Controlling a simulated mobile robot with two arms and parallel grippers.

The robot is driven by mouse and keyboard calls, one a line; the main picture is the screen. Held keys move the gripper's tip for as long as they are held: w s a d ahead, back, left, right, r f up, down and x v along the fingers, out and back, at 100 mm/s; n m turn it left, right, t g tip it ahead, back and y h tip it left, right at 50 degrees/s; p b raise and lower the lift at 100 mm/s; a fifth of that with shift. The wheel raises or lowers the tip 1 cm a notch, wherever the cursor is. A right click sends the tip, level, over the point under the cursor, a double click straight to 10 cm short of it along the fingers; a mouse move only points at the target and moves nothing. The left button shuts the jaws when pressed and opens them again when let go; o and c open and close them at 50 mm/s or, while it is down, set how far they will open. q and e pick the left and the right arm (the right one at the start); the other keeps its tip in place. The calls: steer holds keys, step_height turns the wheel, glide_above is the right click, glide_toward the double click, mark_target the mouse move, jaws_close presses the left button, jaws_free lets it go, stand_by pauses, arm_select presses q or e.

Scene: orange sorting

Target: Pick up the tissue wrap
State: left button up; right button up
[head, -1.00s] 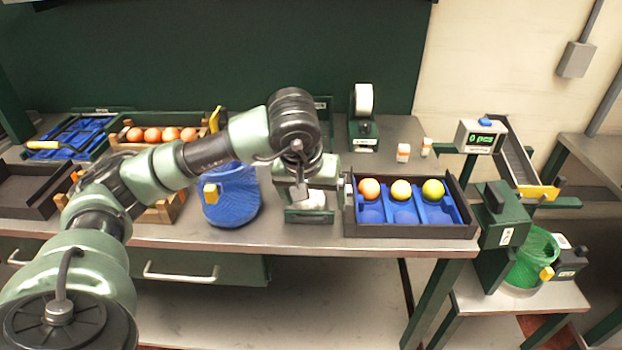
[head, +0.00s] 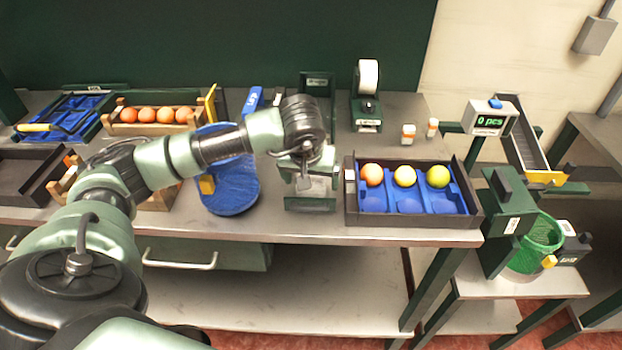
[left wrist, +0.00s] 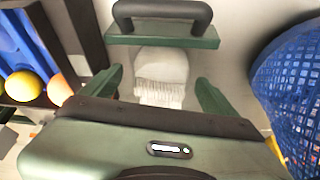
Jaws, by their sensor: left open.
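The tissue wrap (left wrist: 160,72) is a white sheet with a ruffled edge, in the left wrist view. It lies at a green holder with a dark handle (left wrist: 163,32). My left gripper (left wrist: 160,94) is open, its two green fingers on either side of the wrap, and nothing is visibly gripped. In the head view the left gripper (head: 304,178) is over the green holder (head: 311,203) near the table's front edge. The gripper and wrist hide most of the wrap there. My right gripper is not in view.
A black tray (head: 478,208) with blue cups holding three fruits stands just right of the holder. A blue mesh bag (head: 232,198) stands close on the left. A label roll (head: 368,78) and small bottles are behind. A wooden crate (head: 110,128) of oranges is at back left.

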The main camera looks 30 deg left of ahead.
arm_select(q)
steer(key=c, duration=1.4)
steer(key=shift+r, duration=0.1)
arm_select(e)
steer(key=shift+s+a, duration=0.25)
